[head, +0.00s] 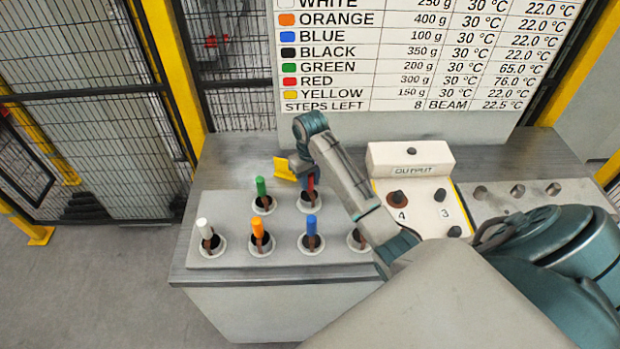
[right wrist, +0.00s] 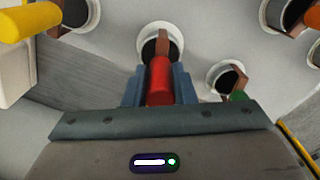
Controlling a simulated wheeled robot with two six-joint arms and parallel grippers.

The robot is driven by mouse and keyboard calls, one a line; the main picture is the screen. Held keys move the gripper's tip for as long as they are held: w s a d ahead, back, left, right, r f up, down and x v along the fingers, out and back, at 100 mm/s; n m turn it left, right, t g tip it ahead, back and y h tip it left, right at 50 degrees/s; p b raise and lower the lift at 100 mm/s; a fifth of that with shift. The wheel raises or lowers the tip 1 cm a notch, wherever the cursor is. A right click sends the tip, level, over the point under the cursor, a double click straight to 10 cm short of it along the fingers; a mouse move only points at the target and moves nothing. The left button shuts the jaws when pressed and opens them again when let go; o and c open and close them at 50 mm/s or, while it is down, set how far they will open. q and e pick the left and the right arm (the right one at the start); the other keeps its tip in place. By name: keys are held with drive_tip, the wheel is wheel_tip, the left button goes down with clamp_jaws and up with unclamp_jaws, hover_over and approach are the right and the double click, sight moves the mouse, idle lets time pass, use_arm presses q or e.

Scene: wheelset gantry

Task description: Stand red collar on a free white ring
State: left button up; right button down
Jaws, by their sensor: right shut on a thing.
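My right gripper (head: 303,172) is shut on the red collar (head: 311,183), at the back right ring (head: 311,205) of the grey block. In the right wrist view the red collar (right wrist: 159,80) is upright between the fingers, close to a white ring (right wrist: 153,40) with a brown piece in it. I cannot tell whether it touches. Green (head: 261,187), white (head: 204,228), orange (head: 257,227) and blue (head: 311,225) collars stand at other rings. The front right ring (head: 358,241) is partly hidden by my right arm. My left gripper is not in view.
A grey plate with holes (head: 500,191) lies farther right. A board with a colour table (head: 420,60) rises behind. A yellow piece (head: 284,169) shows beside the right gripper.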

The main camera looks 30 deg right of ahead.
drive_tip(key=shift+f, duration=0.6)
drive_tip(key=c, duration=1.1)
unclamp_jaws()
